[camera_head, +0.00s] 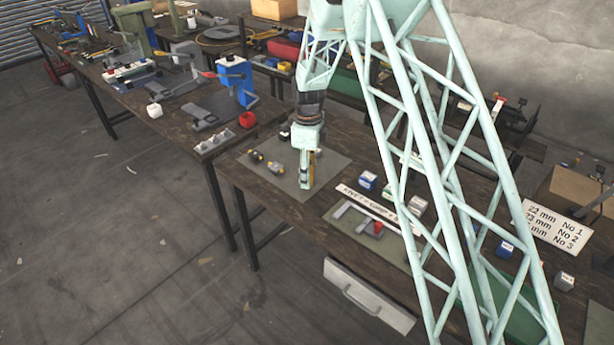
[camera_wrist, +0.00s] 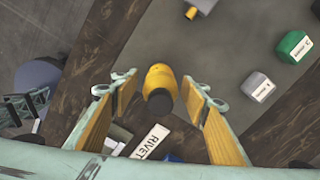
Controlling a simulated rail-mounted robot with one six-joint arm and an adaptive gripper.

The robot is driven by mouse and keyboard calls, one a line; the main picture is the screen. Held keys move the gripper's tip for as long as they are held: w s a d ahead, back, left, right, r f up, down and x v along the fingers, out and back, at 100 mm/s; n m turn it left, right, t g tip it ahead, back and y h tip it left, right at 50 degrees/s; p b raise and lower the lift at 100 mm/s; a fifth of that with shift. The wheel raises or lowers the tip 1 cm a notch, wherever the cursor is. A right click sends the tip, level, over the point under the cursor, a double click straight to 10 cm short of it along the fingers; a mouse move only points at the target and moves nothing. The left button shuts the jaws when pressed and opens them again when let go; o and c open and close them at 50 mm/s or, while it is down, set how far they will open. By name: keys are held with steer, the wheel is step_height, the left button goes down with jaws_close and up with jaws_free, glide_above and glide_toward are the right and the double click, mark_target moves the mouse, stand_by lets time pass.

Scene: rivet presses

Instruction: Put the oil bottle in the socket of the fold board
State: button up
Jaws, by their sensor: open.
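My gripper (camera_head: 305,184) points down over a grey mat (camera_head: 327,165) on the near bench. In the wrist view its two yellow-padded fingers (camera_wrist: 161,86) stand apart. A yellow bottle-like thing with a dark end (camera_wrist: 159,78), likely the oil bottle, shows between the fingers with gaps on both sides. I cannot tell its height or whether it is upright. In the head view the gripper hides it. I cannot identify the fold board or its socket for sure; a grey board with pale rails (camera_head: 349,213) lies to the right, partly behind my arm.
Small dark-and-yellow items (camera_head: 275,169) lie on the mat, left of the gripper. A green box (camera_wrist: 293,46) and a grey box (camera_wrist: 258,86) stand at the right in the wrist view. A white lettered strip (camera_head: 365,202) and a blue block (camera_head: 368,180) lie right of the mat.

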stand_by(0.3)
steer(key=c, duration=1.1)
steer(key=shift+o, duration=0.2)
steer(key=shift+r, duration=0.15)
steer(key=shift+w+r, duration=0.1)
steer(key=shift+r, duration=1.55)
steer(key=s+d, duration=0.2)
steer(key=s, duration=0.5)
steer(key=s+d+r, duration=0.1)
steer(key=s+d, duration=0.2)
steer(key=s, duration=0.5)
steer(key=shift+d+r, duration=0.2)
steer(key=shift+r, duration=0.05)
steer(key=shift+s, duration=0.1)
